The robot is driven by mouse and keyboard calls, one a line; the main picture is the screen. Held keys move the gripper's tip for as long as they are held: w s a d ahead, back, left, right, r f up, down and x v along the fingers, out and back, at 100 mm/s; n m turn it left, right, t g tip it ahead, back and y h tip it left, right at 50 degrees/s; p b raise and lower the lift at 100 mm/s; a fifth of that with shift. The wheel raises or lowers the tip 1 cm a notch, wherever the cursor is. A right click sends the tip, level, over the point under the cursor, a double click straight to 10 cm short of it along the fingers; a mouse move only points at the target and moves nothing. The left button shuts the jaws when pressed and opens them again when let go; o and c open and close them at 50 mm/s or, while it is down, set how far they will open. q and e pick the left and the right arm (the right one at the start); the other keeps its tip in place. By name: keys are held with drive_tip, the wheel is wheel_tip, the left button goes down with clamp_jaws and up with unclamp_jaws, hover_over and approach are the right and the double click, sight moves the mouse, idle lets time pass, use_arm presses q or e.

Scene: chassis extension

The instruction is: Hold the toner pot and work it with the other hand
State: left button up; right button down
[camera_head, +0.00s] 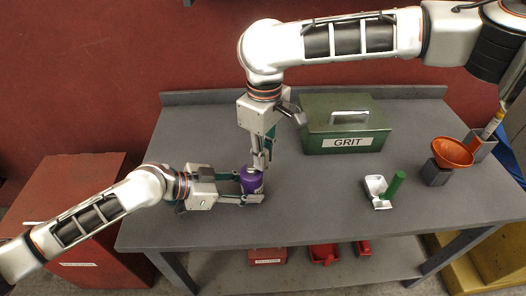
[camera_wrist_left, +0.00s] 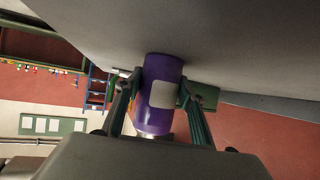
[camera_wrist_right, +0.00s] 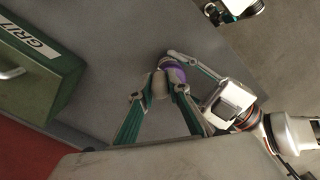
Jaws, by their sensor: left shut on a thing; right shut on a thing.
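The toner pot (camera_head: 251,182) is a purple cylinder with a pale label, standing on the grey table. My left gripper (camera_head: 250,190) comes in from the left and is shut around its body. In the left wrist view the pot (camera_wrist_left: 160,118) sits between the two fingers (camera_wrist_left: 157,112), its white label facing the camera. My right gripper (camera_head: 261,163) points down from above and is shut on the grey top of the pot. In the right wrist view the right fingertips (camera_wrist_right: 157,92) close on that top, with the purple body (camera_wrist_right: 174,72) partly hidden behind it.
A green box marked GRIT (camera_head: 344,125) stands at the back right of the pot. Right of it are a white tray (camera_head: 377,189), a green cylinder (camera_head: 395,184) and an orange funnel (camera_head: 452,152). A red cabinet (camera_head: 77,190) is left of the table. The front middle is clear.

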drive_tip(key=shift+s+m, duration=0.2)
drive_tip(key=shift+m, duration=0.65)
drive_tip(key=shift+s+m, duration=0.2)
drive_tip(key=shift+m, duration=0.65)
drive_tip(key=shift+a, duration=0.1)
drive_tip(key=c, duration=1.9)
unclamp_jaws()
wheel_tip(320, 180, up, 12)
drive_tip(key=shift+s, duration=0.1)
wheel_tip(320, 180, up, 6)
